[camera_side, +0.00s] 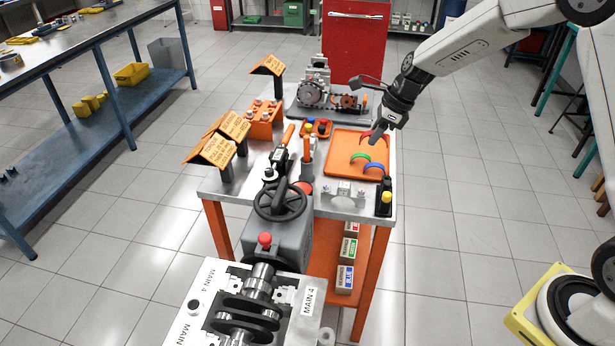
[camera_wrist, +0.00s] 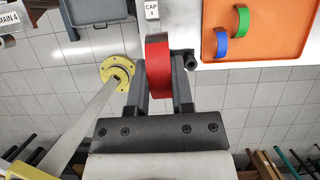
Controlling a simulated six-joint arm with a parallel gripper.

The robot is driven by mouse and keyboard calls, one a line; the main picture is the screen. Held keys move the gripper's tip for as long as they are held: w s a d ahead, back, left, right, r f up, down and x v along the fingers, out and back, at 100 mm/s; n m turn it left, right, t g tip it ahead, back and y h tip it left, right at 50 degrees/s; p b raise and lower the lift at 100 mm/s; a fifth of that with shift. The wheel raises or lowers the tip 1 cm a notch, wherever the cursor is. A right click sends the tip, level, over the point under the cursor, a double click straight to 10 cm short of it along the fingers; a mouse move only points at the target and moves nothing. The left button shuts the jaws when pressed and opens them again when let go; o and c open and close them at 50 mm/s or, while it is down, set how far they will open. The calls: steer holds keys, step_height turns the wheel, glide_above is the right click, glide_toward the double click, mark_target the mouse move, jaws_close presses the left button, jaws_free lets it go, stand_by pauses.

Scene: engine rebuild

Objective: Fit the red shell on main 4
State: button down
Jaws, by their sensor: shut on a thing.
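My gripper (camera_side: 376,136) is shut on the red shell (camera_wrist: 158,65), a curved band held upright between the two fingers in the wrist view. In the side view only a bit of the red shell (camera_side: 366,136) shows beside the fingers, above the far right part of the orange tray. The main 4 place is on the grey engine block (camera_side: 195,325) at the front, marked by a MAIN 4 label (camera_side: 309,302); a crankshaft (camera_side: 258,285) lies there. A MAIN 4 label (camera_wrist: 9,40) also shows at the wrist view's left edge.
The orange tray (camera_side: 340,142) holds a green shell (camera_side: 360,157) and a blue shell (camera_side: 376,167). A grey cap (camera_side: 345,195) stands at the bench's front right, near a black holder (camera_side: 385,200). A handwheel (camera_side: 280,202) rises between the bench and the block.

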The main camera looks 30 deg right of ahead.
steer(key=s+a+n+g, duration=0.1)
steer(key=a+n+g, duration=0.5)
steer(key=a+n, duration=1.35)
steer(key=s+a+n+h, duration=0.3)
steer(key=s+a+n, duration=0.2)
steer(key=a+n, duration=0.35)
steer(key=s+a+n+h, duration=0.35)
steer(key=a+n, duration=0.35)
steer(key=a, duration=0.3)
steer(key=shift+n, duration=0.3)
steer(key=shift+s+d+f, duration=0.1)
steer(key=shift+s+f, duration=0.05)
steer(key=shift+f, duration=1.1)
steer(key=shift+s+d+f, duration=0.1)
steer(key=shift+s+f, duration=0.05)
steer(key=shift+f, duration=1.1)
steer(key=shift+f, duration=0.2)
steer(key=shift+f, duration=2.75)
